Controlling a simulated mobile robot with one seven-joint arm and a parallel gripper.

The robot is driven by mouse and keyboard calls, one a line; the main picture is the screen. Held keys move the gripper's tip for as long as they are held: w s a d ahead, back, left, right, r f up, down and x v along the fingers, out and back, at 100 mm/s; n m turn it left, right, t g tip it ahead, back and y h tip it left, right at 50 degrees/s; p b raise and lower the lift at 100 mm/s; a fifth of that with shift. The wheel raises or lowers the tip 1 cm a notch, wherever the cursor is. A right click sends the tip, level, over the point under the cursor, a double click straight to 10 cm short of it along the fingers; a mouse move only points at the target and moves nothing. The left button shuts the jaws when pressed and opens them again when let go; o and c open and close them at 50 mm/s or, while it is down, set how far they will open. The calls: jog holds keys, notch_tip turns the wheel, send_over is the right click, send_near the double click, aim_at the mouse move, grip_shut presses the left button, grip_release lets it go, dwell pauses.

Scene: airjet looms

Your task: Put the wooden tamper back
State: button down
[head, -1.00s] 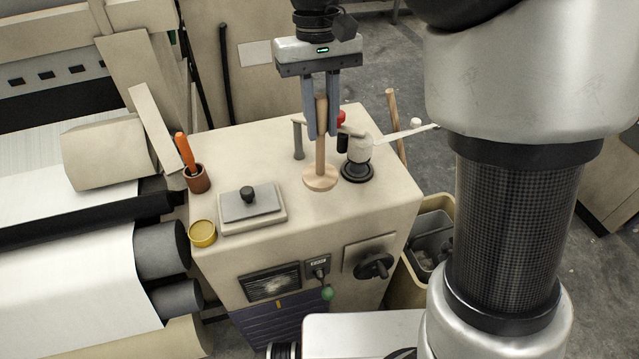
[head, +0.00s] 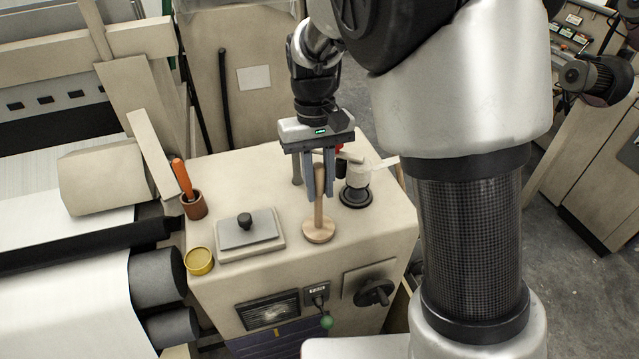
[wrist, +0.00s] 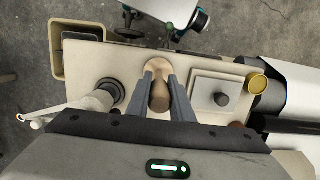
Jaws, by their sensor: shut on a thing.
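The wooden tamper (head: 318,228) has a round pale base and an upright handle. My gripper (head: 319,188) is shut on its handle, with one finger on each side. The tamper is upright at the front part of the cream cabinet top (head: 375,225), between the grey lidded box and the black round stand. I cannot tell whether its base touches the top or hangs just above it. In the wrist view the tamper handle (wrist: 160,97) points up between the fingers of my gripper (wrist: 160,82), and its base is partly hidden.
The grey lidded box (head: 262,238), yellow round tin (head: 199,261) and brown cup (head: 194,206) with an orange-handled tool stand to the left. The black stand (head: 356,196) with a white cone is close behind right. The loom (head: 60,280) is at left.

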jog(key=shift+f, duration=0.1)
jog(key=c, duration=1.6)
grip_release()
jog(key=shift+o, duration=0.2)
